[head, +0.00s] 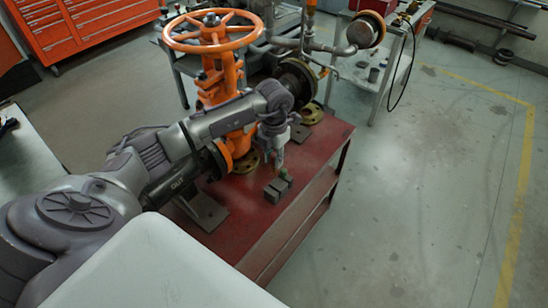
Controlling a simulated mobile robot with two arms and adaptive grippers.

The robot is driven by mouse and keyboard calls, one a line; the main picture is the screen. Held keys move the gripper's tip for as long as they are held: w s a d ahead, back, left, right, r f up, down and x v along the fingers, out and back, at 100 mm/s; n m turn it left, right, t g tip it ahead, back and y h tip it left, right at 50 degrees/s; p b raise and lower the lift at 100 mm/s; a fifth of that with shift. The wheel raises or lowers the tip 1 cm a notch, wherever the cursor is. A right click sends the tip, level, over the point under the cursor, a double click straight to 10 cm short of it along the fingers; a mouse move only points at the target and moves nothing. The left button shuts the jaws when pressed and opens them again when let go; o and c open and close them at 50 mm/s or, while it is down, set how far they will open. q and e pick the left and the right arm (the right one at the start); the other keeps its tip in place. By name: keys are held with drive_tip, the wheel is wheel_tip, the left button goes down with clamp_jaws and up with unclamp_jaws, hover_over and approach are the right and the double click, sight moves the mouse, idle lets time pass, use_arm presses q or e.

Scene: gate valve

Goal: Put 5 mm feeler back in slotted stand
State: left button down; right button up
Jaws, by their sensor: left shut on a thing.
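My left gripper (278,160) comes in from the left and points down, just above the dark grey slotted stand (272,194). The stand sits near the right edge of the red bench top. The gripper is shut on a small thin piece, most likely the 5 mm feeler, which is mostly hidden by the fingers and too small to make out. A small greenish piece (284,174) shows at the back of the stand, below the fingertips. I cannot tell whether the held piece touches the stand. My right gripper is out of view.
The orange gate valve with its handwheel (212,32) and flanged pipe stands behind my left arm. The red bench (300,197) has bare surface around the stand. A grey cart (385,75) stands behind. Open floor lies to the right.

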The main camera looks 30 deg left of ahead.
sight(274, 170)
use_arm(q)
wheel_tip(274, 170, down, 5)
drive_tip(key=b, duration=0.4)
drive_tip(key=shift+f, duration=0.1)
drive_tip(key=shift+f+b, duration=0.3)
idle(0.9)
idle(0.6)
drive_tip(key=shift+f+b, duration=2.25)
drive_tip(key=shift+f, duration=0.65)
